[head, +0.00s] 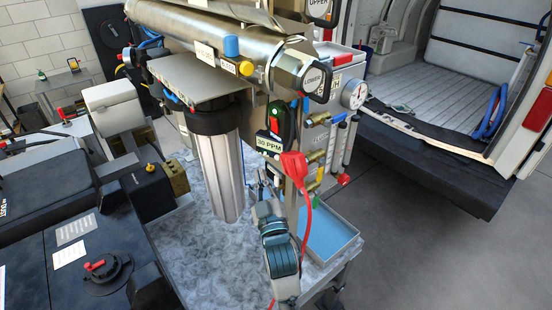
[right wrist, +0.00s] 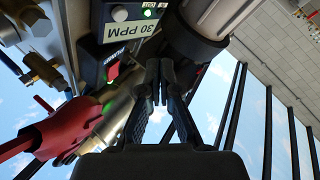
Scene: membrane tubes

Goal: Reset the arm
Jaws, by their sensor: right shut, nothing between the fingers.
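My right gripper (head: 263,190) is shut and empty in front of the membrane-tube rig. In the right wrist view its dark fingers (right wrist: 160,90) are together, below the meter labelled 30 PPM (right wrist: 126,28). The same meter (head: 269,143) shows in the head view, just above the gripper. A red clip-like part with a red cable (head: 294,165) is close to the right of the gripper; it also shows in the right wrist view (right wrist: 62,128). I cannot tell whether they touch. My left gripper is not in view.
A silver filter housing (head: 218,165) stands left of the gripper. Steel tubes (head: 210,40) with a LOWER end cap (head: 313,80) are above. A blue tray (head: 332,235) sits at the right of the mottled table (head: 200,265). A pressure gauge (head: 354,93) is on the right. An open van (head: 460,90) stands behind.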

